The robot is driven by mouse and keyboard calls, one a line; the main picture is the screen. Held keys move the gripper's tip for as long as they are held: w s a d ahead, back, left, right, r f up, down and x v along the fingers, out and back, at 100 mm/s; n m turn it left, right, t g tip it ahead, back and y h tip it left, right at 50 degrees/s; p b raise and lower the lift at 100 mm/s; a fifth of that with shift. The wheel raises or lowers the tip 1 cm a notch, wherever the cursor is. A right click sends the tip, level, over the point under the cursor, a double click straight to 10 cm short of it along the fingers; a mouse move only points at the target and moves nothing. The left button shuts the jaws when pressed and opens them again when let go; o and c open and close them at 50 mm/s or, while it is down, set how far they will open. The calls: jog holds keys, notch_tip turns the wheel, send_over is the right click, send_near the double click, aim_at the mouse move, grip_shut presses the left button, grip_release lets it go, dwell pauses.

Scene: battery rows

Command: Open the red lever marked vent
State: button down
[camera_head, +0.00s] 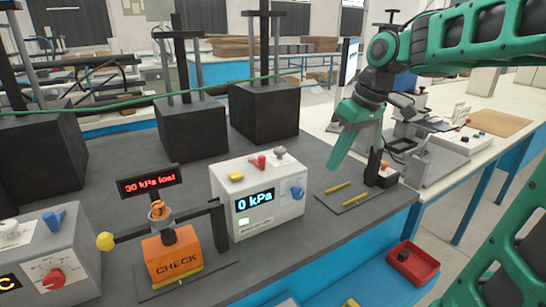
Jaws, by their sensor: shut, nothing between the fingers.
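A white pressure box (262,222) stands at mid-table with a blue "0 kPa" display (256,199). A small red lever (259,161) stands on its top, between a yellow button (236,176) and a grey fitting (280,152). I cannot read any "vent" marking at this size. A blue knob (296,191) is on the box's right front. My green gripper (336,168) is to the right of the box, pointing down, above the grey table and apart from the lever. Its fingers are shut and empty.
Left of the box are an orange CHECK block (172,262), a "30 kPa lost" sign (149,181) and a dark post with an arm (218,228). Black weights (264,110) stand behind. A dark plate with yellow rods (340,197) lies right, near a red tray (413,263).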

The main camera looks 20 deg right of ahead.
jog(key=w+a+r+n+y, duration=0.1)
jog(key=w+a+r+n, duration=0.3)
jog(key=w+r+n, duration=0.2)
jog(key=shift+w+a+n, duration=0.4)
jog(key=shift+w+n, duration=0.2)
jog(key=shift+w, duration=0.1)
jog(key=x, duration=0.3)
jog(key=a+x, duration=0.1)
jog(key=x, duration=0.3)
jog(key=w+a+r+x, duration=0.1)
jog(key=x, duration=0.3)
jog(key=shift+w, duration=0.15)
jog(key=shift+w+a, duration=0.4)
jog(key=shift+a, duration=0.15)
